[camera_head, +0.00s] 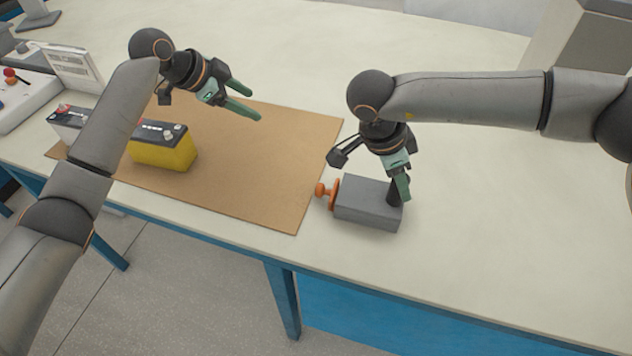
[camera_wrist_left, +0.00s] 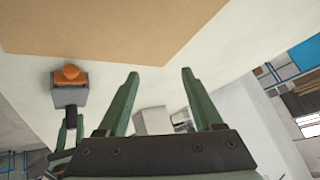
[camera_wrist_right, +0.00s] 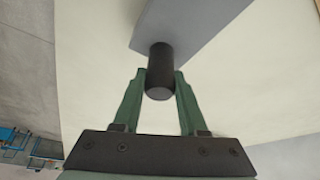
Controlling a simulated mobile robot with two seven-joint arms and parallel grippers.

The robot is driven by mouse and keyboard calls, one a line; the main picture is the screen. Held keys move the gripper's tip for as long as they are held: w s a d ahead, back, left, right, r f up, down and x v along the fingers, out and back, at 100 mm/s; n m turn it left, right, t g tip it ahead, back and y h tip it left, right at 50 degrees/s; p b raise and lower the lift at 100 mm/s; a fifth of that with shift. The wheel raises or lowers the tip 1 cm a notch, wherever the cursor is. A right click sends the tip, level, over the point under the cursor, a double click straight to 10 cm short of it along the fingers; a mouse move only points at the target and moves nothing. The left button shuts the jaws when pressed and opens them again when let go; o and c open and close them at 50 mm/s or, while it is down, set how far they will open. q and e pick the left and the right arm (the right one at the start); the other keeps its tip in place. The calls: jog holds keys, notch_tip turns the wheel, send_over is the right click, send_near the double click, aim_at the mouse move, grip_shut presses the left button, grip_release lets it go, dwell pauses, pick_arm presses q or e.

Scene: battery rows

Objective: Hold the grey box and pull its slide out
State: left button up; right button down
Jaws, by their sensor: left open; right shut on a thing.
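The grey box (camera_head: 367,203) lies on the table just right of the brown mat. An orange knob (camera_head: 322,191) with an orange plate sticks out of its left end; in the left wrist view the knob (camera_wrist_left: 70,74) faces the camera. A dark upright post (camera_head: 395,194) stands at the box's right end. My right gripper (camera_head: 402,186) is shut on this post, which also shows between its fingers in the right wrist view (camera_wrist_right: 159,72). My left gripper (camera_head: 252,102) is open and empty above the mat, apart from the knob, with its fingers pointing right.
The brown mat (camera_head: 260,190) covers the table's middle left. A yellow and black battery (camera_head: 163,150) and another battery (camera_head: 68,118) stand on its left side. A white device (camera_head: 30,98) is at far left. The table right of the box is clear.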

pick_arm(q)
jog(key=s+d+f+m+g+y, duration=0.1)
jog(key=s+d+m+g+y, duration=0.1)
jog(key=s+d+m+g, duration=0.7)
jog(key=s+d+f, duration=0.1)
jog(key=d+f, duration=0.1)
jog(key=f, duration=0.1)
jog(key=d+f+n+t, duration=0.1)
jog(key=d+f, duration=0.1)
jog(key=f, duration=0.2)
jog(key=s+d+f+n+t, duration=0.1)
jog(key=f, duration=0.3)
jog(key=shift+s+d, duration=0.3)
jog(key=shift+d, duration=0.1)
jog(key=shift+r, duration=0.1)
grip_shut()
jog(key=shift+a, duration=0.1)
